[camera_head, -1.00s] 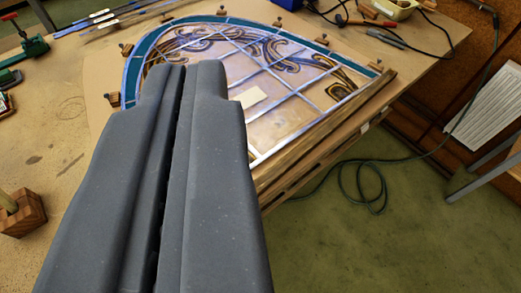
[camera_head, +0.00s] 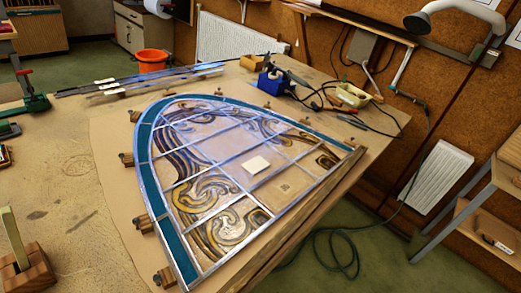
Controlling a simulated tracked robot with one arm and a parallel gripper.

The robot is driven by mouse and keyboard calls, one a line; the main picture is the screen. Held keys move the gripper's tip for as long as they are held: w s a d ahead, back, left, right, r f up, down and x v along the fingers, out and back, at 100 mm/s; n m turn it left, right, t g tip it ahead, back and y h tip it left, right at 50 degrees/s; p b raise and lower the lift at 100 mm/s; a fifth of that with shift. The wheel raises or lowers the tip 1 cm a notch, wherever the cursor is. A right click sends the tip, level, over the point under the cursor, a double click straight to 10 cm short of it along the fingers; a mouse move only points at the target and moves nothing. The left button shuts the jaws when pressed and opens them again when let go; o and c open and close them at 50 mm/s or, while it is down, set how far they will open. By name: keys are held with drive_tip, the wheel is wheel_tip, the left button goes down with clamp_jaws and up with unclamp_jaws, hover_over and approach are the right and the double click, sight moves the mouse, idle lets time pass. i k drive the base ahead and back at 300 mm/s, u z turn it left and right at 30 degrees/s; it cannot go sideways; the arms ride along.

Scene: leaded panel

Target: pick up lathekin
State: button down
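A flat, pale olive tool, which looks like the lathekin (camera_head: 14,238), stands tilted in a slotted wooden block (camera_head: 30,272) at the bottom left of the bench. The left edge of the picture cuts off part of the block. The arched leaded panel (camera_head: 215,165) lies on the bench, to the right of the block. A small cream rectangle (camera_head: 256,165) lies on the panel. My gripper is not in view now.
Small wooden blocks (camera_head: 144,223) edge the panel, and a wooden batten (camera_head: 300,222) runs along its right side. Lead strips (camera_head: 140,78) lie behind. A soldering iron stand (camera_head: 275,82) and cables are at the back right. Bare bench lies between block and panel.

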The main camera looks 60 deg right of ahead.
sight(11, 226)
drive_tip(key=u, duration=0.25)
drive_tip(key=k, duration=0.9)
drive_tip(key=z, duration=1.65)
drive_tip(key=i, duration=0.5)
drive_tip(key=u, duration=1.55)
